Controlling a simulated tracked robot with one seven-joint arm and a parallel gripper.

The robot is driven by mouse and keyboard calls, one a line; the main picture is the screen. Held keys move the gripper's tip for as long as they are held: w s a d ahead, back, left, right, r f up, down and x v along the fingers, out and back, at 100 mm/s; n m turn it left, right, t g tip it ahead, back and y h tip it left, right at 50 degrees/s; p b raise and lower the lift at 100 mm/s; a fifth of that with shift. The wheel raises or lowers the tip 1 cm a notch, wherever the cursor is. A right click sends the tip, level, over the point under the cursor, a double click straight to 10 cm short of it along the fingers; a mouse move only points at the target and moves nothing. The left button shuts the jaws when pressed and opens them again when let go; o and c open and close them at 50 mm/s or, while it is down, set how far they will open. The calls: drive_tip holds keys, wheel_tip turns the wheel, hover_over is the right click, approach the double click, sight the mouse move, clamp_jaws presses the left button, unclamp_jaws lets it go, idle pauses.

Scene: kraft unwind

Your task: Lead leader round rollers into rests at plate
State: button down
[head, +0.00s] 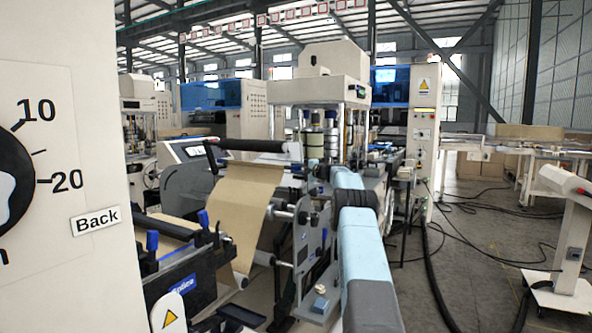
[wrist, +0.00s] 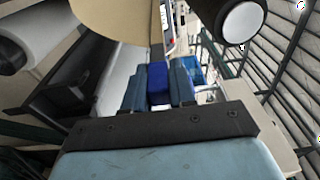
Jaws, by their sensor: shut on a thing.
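The brown kraft web (head: 248,195) hangs as a sheet from the black upper roller (head: 255,145) and runs down towards the lower left in the head view. Brown sheet (wrist: 112,14) also shows at the top of the wrist view. My gripper (wrist: 158,84) is shut on a dark blue block (wrist: 157,76) with a narrow grey strip above it, probably part of the leader. In the head view my light blue arm reaches into the machine and hides the fingertips. A grey side plate (head: 313,258) stands left of my arm. I cannot make out the rests.
A black roller with a white end cap (wrist: 243,24) is close at the upper right of the wrist view; a pale roller (wrist: 35,35) is at its left. A cream panel (head: 65,200) fills the head view's left. Black cables lie on the open floor (head: 480,270) at right.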

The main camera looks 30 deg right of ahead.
wheel_tip(320, 180, down, 6)
drive_tip(key=w+d, duration=0.1)
drive_tip(key=d, duration=0.1)
drive_tip(key=shift+w+r, duration=0.25)
drive_tip(key=shift+f, duration=0.4)
idle(0.5)
drive_tip(key=shift+f, duration=1.1)
idle(0.3)
